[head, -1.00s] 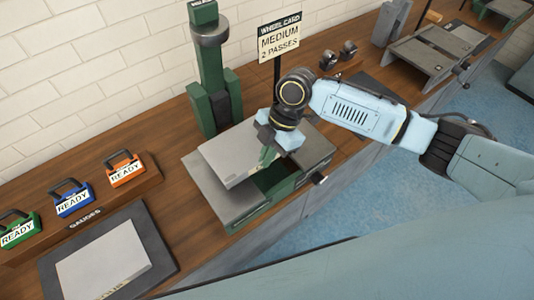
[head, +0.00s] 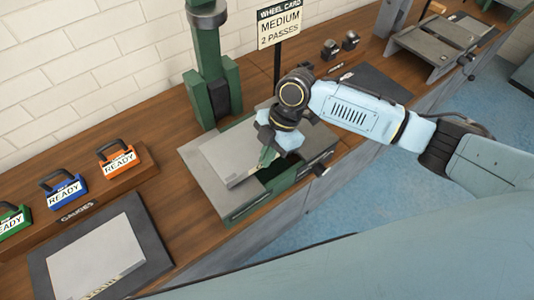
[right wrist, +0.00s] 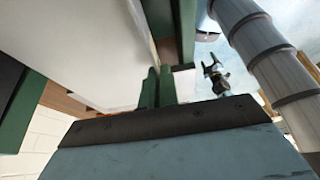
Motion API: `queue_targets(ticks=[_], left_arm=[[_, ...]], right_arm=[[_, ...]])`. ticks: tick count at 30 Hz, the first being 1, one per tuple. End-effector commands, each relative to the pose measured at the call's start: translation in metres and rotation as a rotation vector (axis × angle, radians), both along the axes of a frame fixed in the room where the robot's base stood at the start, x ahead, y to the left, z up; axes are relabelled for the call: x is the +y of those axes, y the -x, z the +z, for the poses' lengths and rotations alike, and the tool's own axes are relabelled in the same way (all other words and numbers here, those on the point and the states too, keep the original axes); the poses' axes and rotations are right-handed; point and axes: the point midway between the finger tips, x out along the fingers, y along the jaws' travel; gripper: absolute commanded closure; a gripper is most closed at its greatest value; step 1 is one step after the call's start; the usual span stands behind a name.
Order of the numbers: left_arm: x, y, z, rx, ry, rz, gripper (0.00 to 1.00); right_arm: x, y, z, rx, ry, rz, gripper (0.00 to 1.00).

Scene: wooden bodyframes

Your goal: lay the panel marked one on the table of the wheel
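The wheel is a tall green machine (head: 207,60) with a grey table (head: 198,172) at its foot. A flat light-grey panel (head: 226,157) is over this table, roughly level, very low; I cannot tell whether it touches. In the right wrist view the two fingers (right wrist: 158,88) stand close together at the edge of the pale panel (right wrist: 85,40). My left gripper is not in view.
Another grey panel (head: 97,262) with partly cut-off lettering lies on a dark mat (head: 152,250) at the front left. Green, blue (head: 64,190) and orange (head: 118,160) READY gauges stand on a wooden rack. A wheel card sign (head: 279,28) stands behind the table.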

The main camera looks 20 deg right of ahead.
Motion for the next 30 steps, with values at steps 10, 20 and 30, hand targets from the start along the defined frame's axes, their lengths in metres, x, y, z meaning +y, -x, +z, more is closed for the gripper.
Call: queue_targets(ticks=[10, 20, 30], left_arm=[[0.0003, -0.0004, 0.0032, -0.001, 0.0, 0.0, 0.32], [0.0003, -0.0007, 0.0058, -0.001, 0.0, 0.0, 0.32], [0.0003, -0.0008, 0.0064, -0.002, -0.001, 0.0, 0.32]], right_arm=[[0.0004, -0.0005, 0.0015, -0.002, -0.002, 0.0, 1.0], [0.0002, -0.0005, 0.0007, -0.002, -0.002, 0.0, 1.0], [0.0002, -0.0005, 0.0005, -0.002, -0.002, 0.0, 1.0]])
